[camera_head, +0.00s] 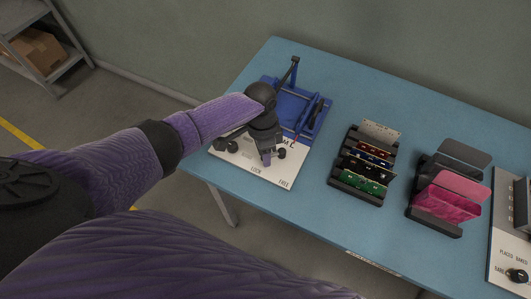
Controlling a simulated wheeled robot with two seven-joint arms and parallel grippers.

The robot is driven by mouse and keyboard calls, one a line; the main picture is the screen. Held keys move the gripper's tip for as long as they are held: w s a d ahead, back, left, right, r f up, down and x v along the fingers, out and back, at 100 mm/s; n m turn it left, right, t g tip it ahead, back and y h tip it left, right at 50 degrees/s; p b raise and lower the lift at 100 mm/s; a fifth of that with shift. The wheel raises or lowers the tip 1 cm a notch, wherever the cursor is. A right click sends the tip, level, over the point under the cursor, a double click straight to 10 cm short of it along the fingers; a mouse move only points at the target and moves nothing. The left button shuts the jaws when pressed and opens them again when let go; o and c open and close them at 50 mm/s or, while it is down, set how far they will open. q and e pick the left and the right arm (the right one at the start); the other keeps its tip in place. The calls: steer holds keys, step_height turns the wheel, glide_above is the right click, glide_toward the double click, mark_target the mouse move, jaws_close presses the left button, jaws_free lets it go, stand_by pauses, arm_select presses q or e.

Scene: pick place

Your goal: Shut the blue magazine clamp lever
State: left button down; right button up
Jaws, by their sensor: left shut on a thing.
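The blue magazine (270,82) sits toward the back left of the table, with a black upright arm at its far corner. A white plate (285,178) in front of it carries the words LOCK and FREE. My left gripper (267,160) points down over this plate and is shut on what appears to be the clamp lever. The gripper hides most of the lever, so its angle cannot be told. My right gripper is not in view.
A black rack (345,185) with several circuit boards stands right of the plate. Farther right is a black holder with pink cards (450,195), then a white panel (503,240) with a dial at the right edge. Blue table (310,215) is bare between plate and rack.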

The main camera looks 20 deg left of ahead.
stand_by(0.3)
arm_select(q)
steer(key=shift+c, duration=2.3)
jaws_free()
step_height(320, 180, up, 10)
steer(key=w+a+p, duration=0.1)
steer(key=p, duration=0.2)
steer(key=shift+w+a+f+p, duration=0.15)
steer(key=shift+w+p, duration=0.1)
steer(key=shift+p, duration=0.15)
